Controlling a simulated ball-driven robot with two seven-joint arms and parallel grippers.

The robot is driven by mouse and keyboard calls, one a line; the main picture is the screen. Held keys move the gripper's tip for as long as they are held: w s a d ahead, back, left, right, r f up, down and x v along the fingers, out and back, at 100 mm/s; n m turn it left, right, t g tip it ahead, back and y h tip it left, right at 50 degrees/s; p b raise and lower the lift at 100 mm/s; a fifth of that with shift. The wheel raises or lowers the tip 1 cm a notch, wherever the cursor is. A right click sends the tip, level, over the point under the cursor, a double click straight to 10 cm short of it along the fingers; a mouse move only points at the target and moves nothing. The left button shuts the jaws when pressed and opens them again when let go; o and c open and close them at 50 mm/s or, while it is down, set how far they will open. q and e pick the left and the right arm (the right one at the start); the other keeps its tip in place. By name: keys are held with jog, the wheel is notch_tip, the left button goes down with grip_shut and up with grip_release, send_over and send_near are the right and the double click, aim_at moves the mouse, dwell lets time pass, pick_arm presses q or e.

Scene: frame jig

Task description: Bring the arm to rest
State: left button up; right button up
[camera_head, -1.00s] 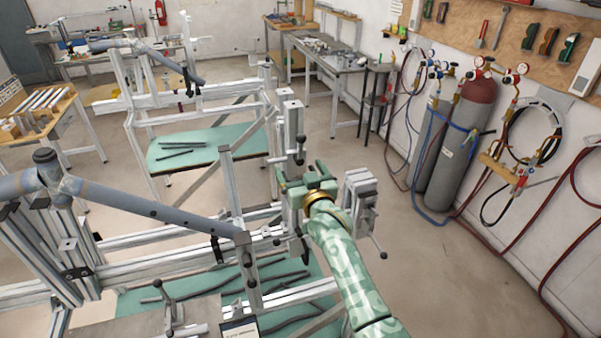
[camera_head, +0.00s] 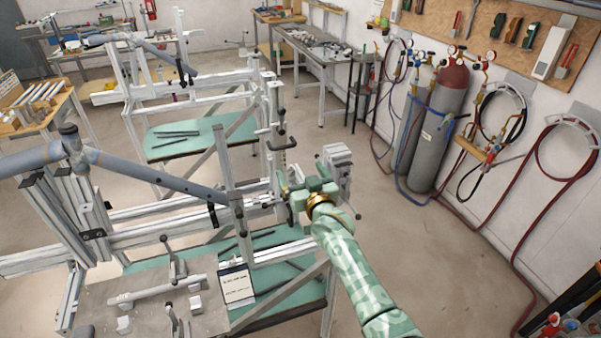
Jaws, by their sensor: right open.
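My right arm (camera_head: 350,262), patterned in pale green, comes in from the lower right. Its green right gripper (camera_head: 296,184) is open, beside the right end of the near frame jig (camera_head: 140,234). I see nothing held between its fingers, though the frame's posts and clamps behind make the fingertips hard to read. A grey clamp block (camera_head: 335,165) is just beyond and to the right of the gripper; I cannot tell whether they touch. A grey-blue tube (camera_head: 150,172) lies across the jig to the left of the gripper. My left gripper is not in view.
A plate with toggle clamps (camera_head: 150,300) and a label card (camera_head: 237,287) sit at the near left. A second jig (camera_head: 190,100) stands behind. Gas cylinders (camera_head: 440,120) with hoses line the right wall. Floor between arm and wall is clear.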

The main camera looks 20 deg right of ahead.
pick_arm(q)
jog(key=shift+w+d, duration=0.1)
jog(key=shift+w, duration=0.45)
pick_arm(e)
jog(key=shift+w+f, duration=0.1)
jog(key=shift+w, duration=0.05)
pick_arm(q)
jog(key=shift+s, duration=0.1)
